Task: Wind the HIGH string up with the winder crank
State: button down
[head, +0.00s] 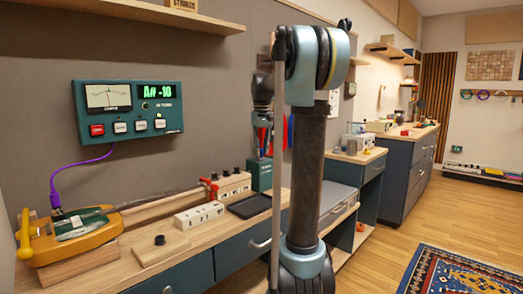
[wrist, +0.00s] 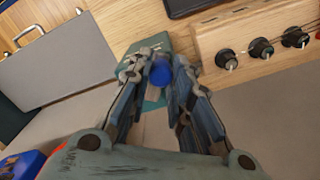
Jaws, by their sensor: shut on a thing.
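In the wrist view my gripper (wrist: 160,68) is shut on a blue round-ended thing (wrist: 160,74). Its lower part is hidden, so I cannot tell whether it is the winder crank. A teal block (wrist: 152,104) shows below and behind the fingertips; it also stands on the bench in the head view (head: 261,174). The yellow string instrument (head: 75,240) lies at the left of the bench, its neck (head: 160,203) running right toward a wooden block with black knobs (head: 234,182). These knobs show at upper right in the wrist view (wrist: 263,48). The individual strings are too small to tell apart.
A tuner box (head: 128,108) on the wall shows a green reading ending in -10. A white socketed box (head: 199,215), a black tray (head: 249,206) and a board with a black knob (head: 160,247) lie on the bench. My upright arm covers the middle of the head view.

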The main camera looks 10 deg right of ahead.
jog(key=m, duration=0.2)
jog(key=a+m, duration=0.2)
jog(key=m, duration=0.1)
jog(key=shift+w+a+m, duration=0.2)
jog(key=shift+w+m, duration=0.05)
jog(key=shift+m, duration=0.05)
jog(key=shift+w+a+m, duration=0.3)
jog(key=shift+m, duration=0.7)
jog(key=shift+w+a+m, duration=0.25)
jog(key=shift+a+m, duration=0.1)
jog(key=shift+m, duration=0.65)
jog(key=shift+w+a+m, duration=0.3)
jog(key=shift+m, duration=0.7)
jog(key=c, duration=1.4)
grip_release()
jog(key=shift+c, duration=0.2)
jog(key=shift+r, duration=0.1)
